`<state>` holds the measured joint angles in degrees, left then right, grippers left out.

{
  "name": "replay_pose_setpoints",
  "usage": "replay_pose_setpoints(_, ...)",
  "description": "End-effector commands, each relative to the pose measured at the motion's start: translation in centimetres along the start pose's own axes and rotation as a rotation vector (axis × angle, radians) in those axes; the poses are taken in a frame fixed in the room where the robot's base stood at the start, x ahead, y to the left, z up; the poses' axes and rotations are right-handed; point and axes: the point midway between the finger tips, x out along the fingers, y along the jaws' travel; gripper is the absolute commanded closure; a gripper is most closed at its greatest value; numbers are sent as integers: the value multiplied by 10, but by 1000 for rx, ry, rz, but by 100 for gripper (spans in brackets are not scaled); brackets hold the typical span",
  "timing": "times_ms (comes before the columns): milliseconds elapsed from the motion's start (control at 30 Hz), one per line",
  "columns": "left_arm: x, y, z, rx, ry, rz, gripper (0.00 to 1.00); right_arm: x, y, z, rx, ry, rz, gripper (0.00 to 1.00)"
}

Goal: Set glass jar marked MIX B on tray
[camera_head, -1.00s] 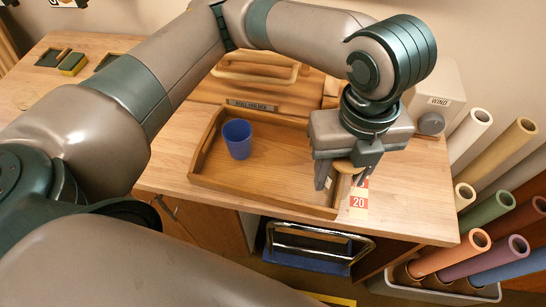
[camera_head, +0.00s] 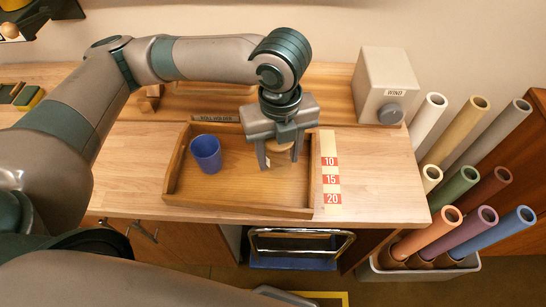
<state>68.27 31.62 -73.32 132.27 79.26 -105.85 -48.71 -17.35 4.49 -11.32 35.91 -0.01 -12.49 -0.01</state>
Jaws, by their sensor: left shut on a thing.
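The wooden tray (camera_head: 235,205) lies near the front edge of the table. My left gripper (camera_head: 281,160) points down over the right part of the tray. It is shut on a small jar with a tan, wood-coloured lid (camera_head: 281,153). Most of the jar is hidden or too faint to make out, and no MIX B marking can be read. I cannot tell whether the jar touches the tray floor. My right gripper is not in view.
A blue cup (camera_head: 206,153) stands in the tray's left part. A number strip (camera_head: 330,175) lies right of the tray. A grey box marked WIND (camera_head: 384,85) stands at the back right. Coloured rolls (camera_head: 445,220) fill a bin beside the table. Table right of the strip is clear.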

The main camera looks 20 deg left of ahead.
Motion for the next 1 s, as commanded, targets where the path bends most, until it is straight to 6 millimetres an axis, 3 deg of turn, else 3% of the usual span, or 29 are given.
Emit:
replay_pose_setpoints(200,11,5,18,0,1,-1,83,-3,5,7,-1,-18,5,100)
replay_pose_setpoints(600,14,5,19,0,2,0,83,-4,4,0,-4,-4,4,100)
replay_pose_setpoints(1000,52,5,19,1,1,-1,83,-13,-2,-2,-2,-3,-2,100)
